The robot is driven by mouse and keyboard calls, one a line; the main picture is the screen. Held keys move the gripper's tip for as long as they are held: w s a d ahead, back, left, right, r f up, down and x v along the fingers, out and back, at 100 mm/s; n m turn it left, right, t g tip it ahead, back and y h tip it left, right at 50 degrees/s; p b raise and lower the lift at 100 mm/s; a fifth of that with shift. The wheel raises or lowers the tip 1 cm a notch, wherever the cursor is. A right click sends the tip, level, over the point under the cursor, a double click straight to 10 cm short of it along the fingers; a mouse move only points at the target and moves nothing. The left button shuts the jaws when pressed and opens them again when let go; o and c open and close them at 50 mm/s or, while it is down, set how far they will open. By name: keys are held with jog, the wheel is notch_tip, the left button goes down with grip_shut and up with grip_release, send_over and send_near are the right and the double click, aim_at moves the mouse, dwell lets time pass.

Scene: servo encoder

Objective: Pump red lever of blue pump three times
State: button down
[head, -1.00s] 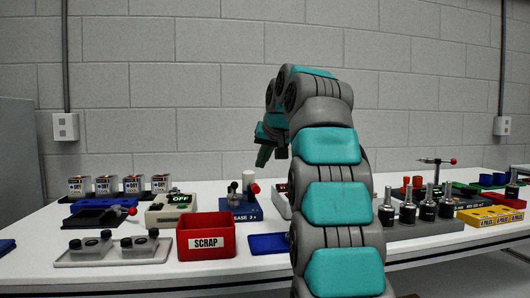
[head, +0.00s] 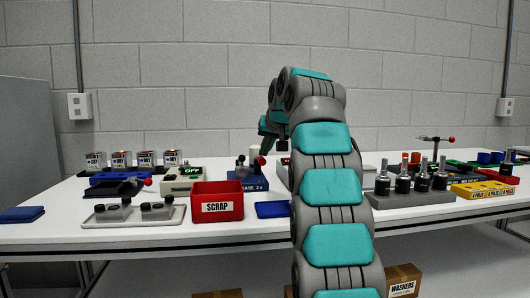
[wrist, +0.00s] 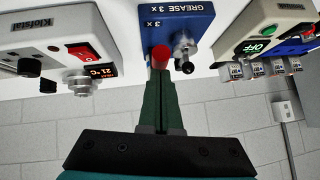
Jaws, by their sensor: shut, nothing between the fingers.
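The blue pump (head: 252,184) stands on the white bench, with "GREASE 3 x" on its front. It also shows upside down at the top of the wrist view (wrist: 190,22). Its red lever knob (head: 261,161) is at the upper right of the pump, and in the wrist view the red knob (wrist: 160,54) sits right at my fingertips. My gripper (wrist: 160,80) is shut and empty, its fingers together. In the head view my gripper (head: 266,149) hangs just above the knob; I cannot tell whether they touch. The lever's arm is mostly hidden.
A red SCRAP bin (head: 217,203) and a blue tray (head: 272,210) stand in front of the pump. A beige device reading OFF (head: 185,182) is left of it. In the wrist view, a white box with a red switch (wrist: 84,52) is close beside the pump.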

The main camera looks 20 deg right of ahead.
aim_at(264, 162)
jog(key=shift+s+a+f+t+h+b, duration=0.15)
jog(key=shift+f+t+b, duration=0.4)
jog(key=shift+b, duration=1.05)
jog(key=shift+s+f+t+h+b, duration=0.15)
jog(key=shift+f+t+b, duration=0.15)
jog(key=shift+f+b, duration=0.9)
jog(key=shift+s+a+f+t+b, duration=0.2)
jog(key=shift+t+b, duration=0.25)
jog(key=shift+b, duration=1.5)
jog(key=shift+d+f+t+b, duration=0.2)
jog(key=shift+t+b, duration=0.3)
jog(key=shift+b, duration=0.7)
jog(key=shift+s+r+p, duration=0.15)
jog(key=shift+r+p, duration=0.25)
jog(key=shift+r, duration=0.1)
jog(key=w+d+r+p+v, duration=0.1)
jog(key=r+p+v, duration=0.1)
jog(key=v, duration=1)
jog(key=shift+a+r, duration=0.25)
jog(key=shift+r, duration=0.05)
jog(key=shift+s, duration=0.1)
